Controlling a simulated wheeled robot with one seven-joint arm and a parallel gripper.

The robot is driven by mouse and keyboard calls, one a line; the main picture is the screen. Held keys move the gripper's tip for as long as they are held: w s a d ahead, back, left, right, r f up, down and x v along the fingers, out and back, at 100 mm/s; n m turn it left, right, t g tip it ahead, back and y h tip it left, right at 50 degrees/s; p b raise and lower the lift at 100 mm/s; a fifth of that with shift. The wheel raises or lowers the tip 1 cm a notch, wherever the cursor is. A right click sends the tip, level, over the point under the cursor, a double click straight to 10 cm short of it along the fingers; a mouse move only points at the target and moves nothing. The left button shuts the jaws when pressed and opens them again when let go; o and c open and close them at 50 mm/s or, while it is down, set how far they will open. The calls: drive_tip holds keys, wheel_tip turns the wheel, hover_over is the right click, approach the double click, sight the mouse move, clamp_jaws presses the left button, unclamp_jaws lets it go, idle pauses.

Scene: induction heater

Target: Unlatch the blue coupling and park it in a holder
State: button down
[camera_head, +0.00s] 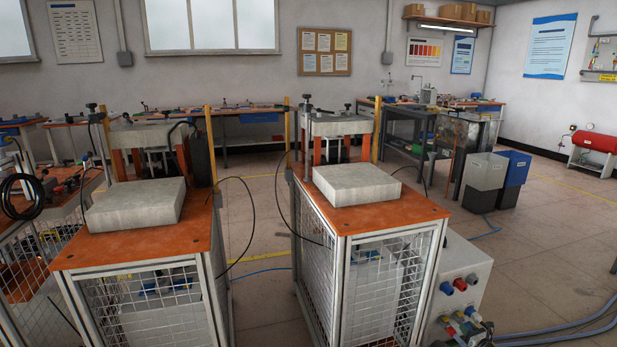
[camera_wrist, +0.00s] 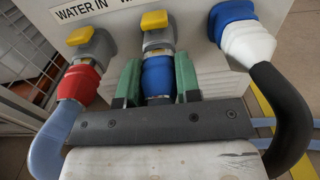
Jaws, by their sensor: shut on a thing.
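In the wrist view, the blue coupling (camera_wrist: 158,76) sits below a grey socket (camera_wrist: 158,38) on the panel, the two lined up and seemingly joined. A yellow latch lever (camera_wrist: 154,20) lies on top of that socket. My gripper (camera_wrist: 157,78) has green fingers, one on each side of the blue coupling, and is shut on it. The coupling's lower end and hose are hidden behind my gripper body. In the head view, my gripper does not show. The panel box (camera_head: 462,275) there carries red, blue and white round fittings; I cannot tell which are holders.
A red coupling (camera_wrist: 80,84) with a grey-blue hose is close on the left, under its own yellow lever (camera_wrist: 79,36). A blue-and-white plug (camera_wrist: 245,38) with a thick black cable is close on the right. A mesh-sided frame (camera_head: 368,285) stands beside the box.

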drive_tip(key=shift+v, duration=2.75)
